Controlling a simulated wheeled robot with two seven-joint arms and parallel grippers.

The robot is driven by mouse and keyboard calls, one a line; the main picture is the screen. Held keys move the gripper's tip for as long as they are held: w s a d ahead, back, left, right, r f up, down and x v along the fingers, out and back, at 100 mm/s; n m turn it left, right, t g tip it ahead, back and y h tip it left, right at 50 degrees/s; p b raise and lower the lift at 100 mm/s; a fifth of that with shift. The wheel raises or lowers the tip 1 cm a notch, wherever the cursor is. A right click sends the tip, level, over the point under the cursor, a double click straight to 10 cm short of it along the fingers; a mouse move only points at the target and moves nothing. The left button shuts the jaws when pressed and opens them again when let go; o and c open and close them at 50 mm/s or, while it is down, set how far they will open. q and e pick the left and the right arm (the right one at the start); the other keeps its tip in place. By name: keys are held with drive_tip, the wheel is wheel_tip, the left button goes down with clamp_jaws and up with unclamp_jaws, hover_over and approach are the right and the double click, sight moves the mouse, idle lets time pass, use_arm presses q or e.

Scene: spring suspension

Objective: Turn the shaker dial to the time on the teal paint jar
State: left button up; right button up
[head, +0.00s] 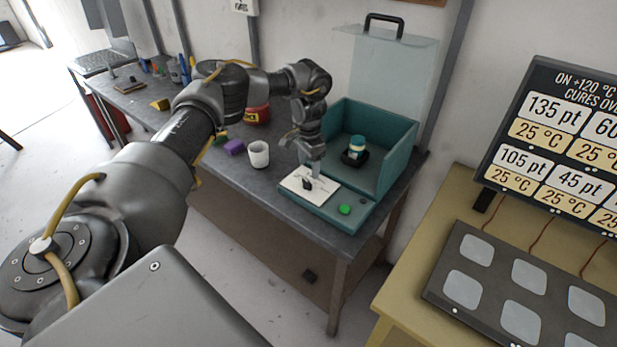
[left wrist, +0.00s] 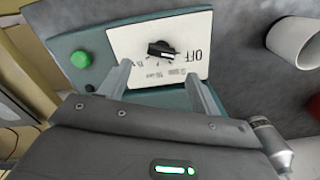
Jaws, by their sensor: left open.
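The teal shaker (head: 400,140) stands open on the grey bench. A small jar (head: 357,146) with a teal and pale band sits upright in a black holder inside it; I cannot read its label. The black dial (head: 307,184) is on a white plate at the shaker's front, and also shows in the left wrist view (left wrist: 168,48). The plate there reads OFF, with smaller marks too blurred to read. My left gripper (head: 315,172) is open just above the plate, pointing down. In the left wrist view its fingers (left wrist: 158,75) stand apart, with the dial beyond and between them.
A green button (head: 345,209) is right of the dial plate. A white mug (head: 259,154), purple block (head: 234,146) and red tub (head: 257,114) stand left of the shaker. A yellow table (head: 420,275) with a dark panel and display is at right.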

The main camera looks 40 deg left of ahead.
sight(308, 181)
use_arm(q)
wheel_tip(308, 181, down, 5)
drive_tip(key=shift+r+p, duration=0.2)
drive_tip(key=shift+p, duration=0.35)
drive_tip(key=shift+a+f, duration=0.1)
drive_tip(key=shift+f, duration=0.8)
use_arm(e)
drive_tip(key=shift+w+r, duration=0.7)
drive_tip(key=shift+r, duration=0.25)
use_arm(q)
drive_tip(key=c, duration=1)
